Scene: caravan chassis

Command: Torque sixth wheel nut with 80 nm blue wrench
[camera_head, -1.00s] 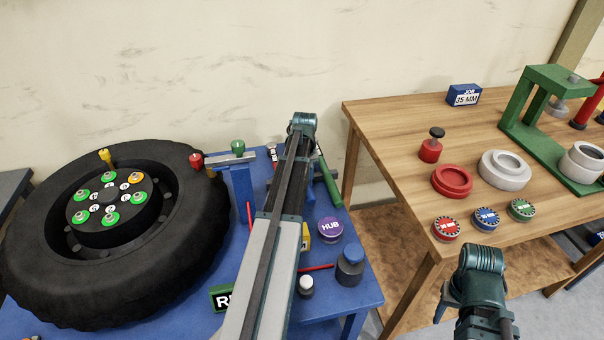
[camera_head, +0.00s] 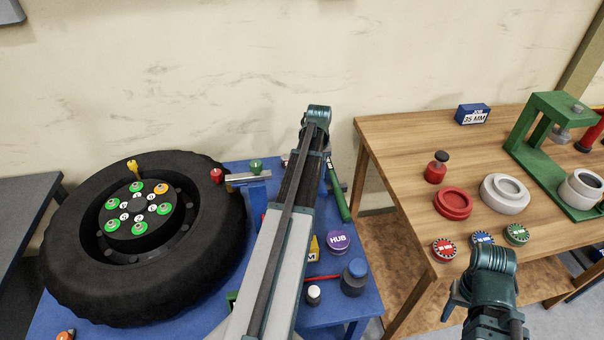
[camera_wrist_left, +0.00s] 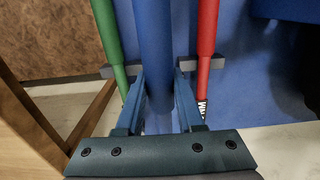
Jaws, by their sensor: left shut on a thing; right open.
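The wheel (camera_head: 75,255) lies flat at the left of the blue table. Its hub carries several green-marked nuts (camera_head: 139,228) and one orange-marked nut (camera_head: 161,189) at upper right. My left gripper (camera_wrist_left: 159,95) is shut on the blue wrench handle (camera_wrist_left: 153,40) in the left wrist view. A green handle (camera_wrist_left: 108,35) stands to its left and a red handle (camera_wrist_left: 208,35) to its right. In the head view my left arm hides the left gripper and blue wrench; the green handle (camera_head: 340,195) shows beside it. My right gripper (camera_head: 490,308) is open and empty at lower right.
The wooden table (camera_head: 400,140) at right holds a green press (camera_head: 530,140), rings and coloured discs.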

